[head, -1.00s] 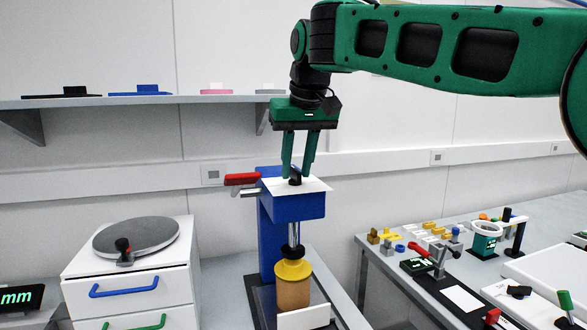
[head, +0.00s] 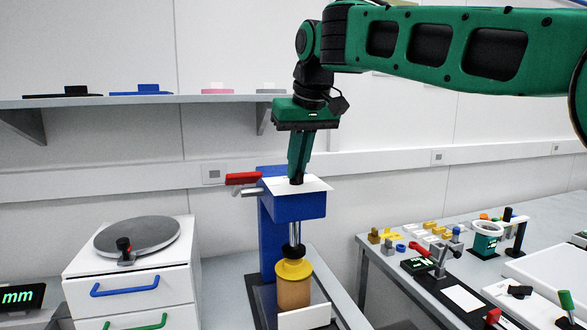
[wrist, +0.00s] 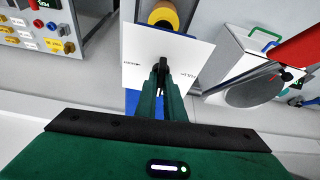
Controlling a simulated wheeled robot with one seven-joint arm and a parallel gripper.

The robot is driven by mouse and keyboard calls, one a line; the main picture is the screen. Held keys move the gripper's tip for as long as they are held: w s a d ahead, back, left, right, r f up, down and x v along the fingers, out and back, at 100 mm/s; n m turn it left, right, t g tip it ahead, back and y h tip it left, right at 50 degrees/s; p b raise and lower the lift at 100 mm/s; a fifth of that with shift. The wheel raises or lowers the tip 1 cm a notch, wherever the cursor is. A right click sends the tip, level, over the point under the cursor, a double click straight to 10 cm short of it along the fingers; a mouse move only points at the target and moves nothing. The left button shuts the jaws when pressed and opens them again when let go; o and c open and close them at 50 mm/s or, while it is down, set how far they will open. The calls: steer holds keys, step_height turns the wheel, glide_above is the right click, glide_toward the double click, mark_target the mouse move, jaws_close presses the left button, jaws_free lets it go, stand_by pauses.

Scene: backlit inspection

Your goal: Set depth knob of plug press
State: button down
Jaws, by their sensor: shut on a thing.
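The plug press (head: 298,206) is blue, with a white dial plate (head: 312,185) on top and a red-handled lever (head: 242,178) at its left. The small black depth knob (wrist: 162,64) stands on the plate, partly hidden by my fingers in both views. My gripper (head: 296,178) points down from above with its green fingers closed on the knob; the fingers also show in the wrist view (wrist: 160,75). Below the press head, a yellow collar (head: 293,269) sits over a tan cylinder (head: 293,293). The plate's printed marks are too small to read surely.
At left, a white drawer unit (head: 135,270) carries a grey round plate (head: 138,236). A dark display (head: 18,297) reads "mm". The right bench holds several small parts and a lever device (head: 440,262). A wall shelf (head: 170,99) runs behind.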

steer(key=shift+w+d+n+g+y, duration=0.15)
steer(key=shift+n+y, duration=0.1)
steer(key=shift+n, duration=0.5)
steer(key=shift+s+d+n+g+y, duration=0.1)
steer(key=shift+n+y, duration=0.1)
steer(key=shift+n, duration=0.5)
steer(key=shift+w+d+n+g+y, duration=0.15)
steer(key=shift+n+y, duration=0.1)
steer(key=shift+n, duration=0.5)
steer(key=n+g+y, duration=0.1)
steer(key=n, duration=0.3)
steer(key=shift+n, duration=0.4)
steer(key=n+g, duration=0.1)
steer(key=n, duration=0.1)
steer(key=n+g, duration=0.1)
steer(key=n, duration=0.1)
steer(key=shift+w+a+y, duration=0.1)
steer(key=shift+w+y, duration=0.1)
steer(key=shift+y, duration=0.1)
steer(key=shift+n+g, duration=0.7)
steer(key=shift+n, duration=1.1)
steer(key=c, duration=1.9)
jaws_free()
steer(key=shift+o, duration=0.2)
